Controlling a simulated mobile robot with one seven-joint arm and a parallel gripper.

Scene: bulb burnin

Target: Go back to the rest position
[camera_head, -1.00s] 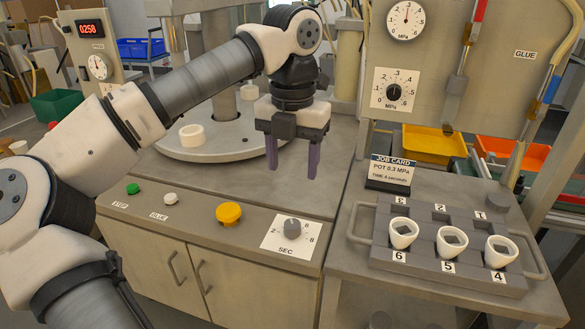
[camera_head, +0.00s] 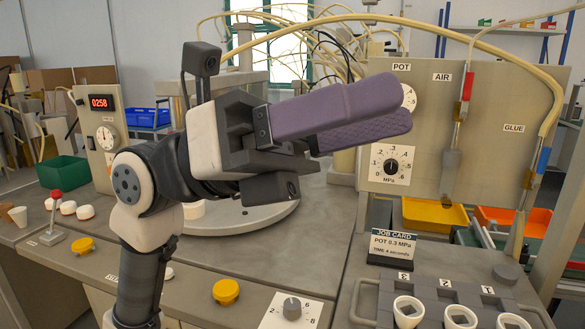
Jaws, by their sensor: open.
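My gripper (camera_head: 392,112) is raised in front of the camera, over the bench. Its two purple fingers point to the right and slightly up. The jaws are open with nothing seen between them. From this side one finger partly overlaps the other. My wrist and forearm fold upward from the bottom of the view. They hide part of the round turntable (camera_head: 245,218) and of the machine behind.
The tray (camera_head: 385,298) with several white cups (camera_head: 408,312) is at the lower right, partly cut off. The job card (camera_head: 392,247) stands behind it. A gauge panel (camera_head: 430,180) rises at right. Yellow buttons (camera_head: 226,291) and a red-topped lever (camera_head: 56,205) are on the bench.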

